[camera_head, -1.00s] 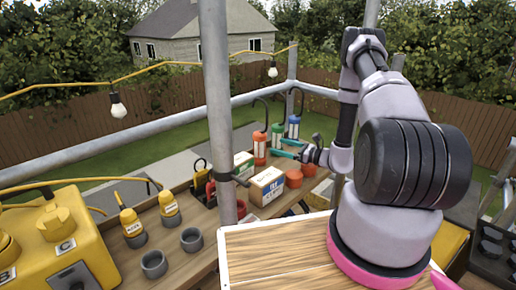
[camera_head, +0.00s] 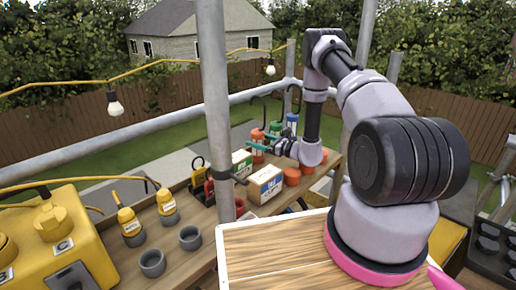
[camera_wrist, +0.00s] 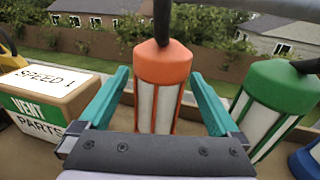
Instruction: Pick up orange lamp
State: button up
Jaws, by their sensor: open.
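The orange lamp (camera_wrist: 162,68) stands upright between my gripper's open fingers in the wrist view. It has an orange cap, pale panels and a dark hook on top. In the head view the orange lamp (camera_head: 257,146) stands on the bench near the far end. My gripper (camera_wrist: 165,95) is open, with one teal finger on each side of the lamp; I cannot tell whether either touches it. In the head view my gripper (camera_head: 262,143) reaches the lamp from the right. The lamp's lower end is hidden by the gripper body in the wrist view.
A green lamp (camera_wrist: 283,95) stands close on the right, with a blue lamp (camera_wrist: 309,158) beyond it. A box marked "VENT PARTS" (camera_wrist: 50,97) is on the left. Orange cups (camera_head: 291,177) sit on the bench near my arm. A metal post (camera_head: 214,110) rises in front of the bench.

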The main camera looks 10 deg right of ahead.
grip_shut()
jog(key=shift+r, duration=0.1)
dwell(0.3)
notch_tip(320, 180, up, 10)
jog(key=shift+f, duration=0.1)
dwell(0.4)
